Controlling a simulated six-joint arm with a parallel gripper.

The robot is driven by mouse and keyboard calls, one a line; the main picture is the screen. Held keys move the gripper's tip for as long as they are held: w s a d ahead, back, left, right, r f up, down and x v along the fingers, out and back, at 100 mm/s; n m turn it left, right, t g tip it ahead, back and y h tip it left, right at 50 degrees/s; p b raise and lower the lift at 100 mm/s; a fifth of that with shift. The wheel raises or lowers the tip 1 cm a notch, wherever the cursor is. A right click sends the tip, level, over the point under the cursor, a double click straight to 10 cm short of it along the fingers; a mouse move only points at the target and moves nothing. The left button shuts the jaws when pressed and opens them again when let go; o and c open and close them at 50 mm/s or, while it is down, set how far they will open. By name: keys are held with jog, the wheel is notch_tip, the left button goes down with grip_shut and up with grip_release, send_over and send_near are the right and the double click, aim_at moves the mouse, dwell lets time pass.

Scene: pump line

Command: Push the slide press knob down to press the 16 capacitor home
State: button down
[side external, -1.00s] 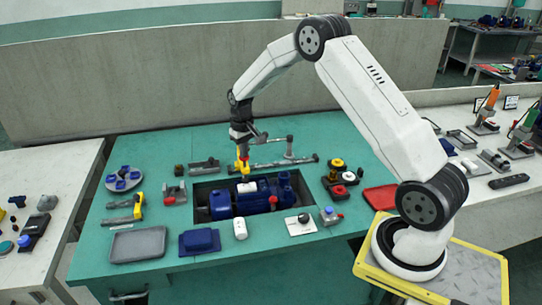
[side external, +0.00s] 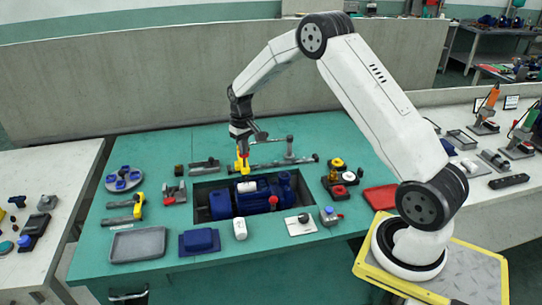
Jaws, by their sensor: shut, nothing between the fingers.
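My gripper (side external: 243,172) has yellow fingers. It is shut and points straight down over the recess in the teal bench, at the back edge of the blue pump motor (side external: 250,197). A small white part (side external: 247,187), possibly the capacitor, sits on top of the motor just below the fingertips. A grey rail assembly (side external: 290,160) with an upright post and arm stands behind the recess, partly behind my gripper. The slide press knob cannot be made out clearly; my fingers cover that spot. Whether my fingertips touch anything is too small to tell.
A white cylinder (side external: 240,228) and a blue block (side external: 199,241) stand in front of the recess. A white plate with a black knob (side external: 302,222), a red tray (side external: 380,198) and a grey tray (side external: 138,244) lie around it. Yellow-handled tools (side external: 138,206) lie left.

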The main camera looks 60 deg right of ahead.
jog(key=shift+r, duration=1.2)
jog(key=shift+r, duration=2.55)
jog(key=shift+a, duration=0.1)
jog(key=s+a+f+n+t, duration=0.1)
jog(key=s+a, duration=0.7)
jog(key=s, duration=0.3)
jog(key=s+a+n+t, duration=0.1)
jog(key=s+a+n, duration=0.1)
jog(key=s+a, duration=0.6)
jog(key=s, duration=0.3)
jog(key=shift+s+a+f+t, duration=0.2)
jog(key=shift+a+f+t, duration=0.1)
jog(key=shift+a+f, duration=0.1)
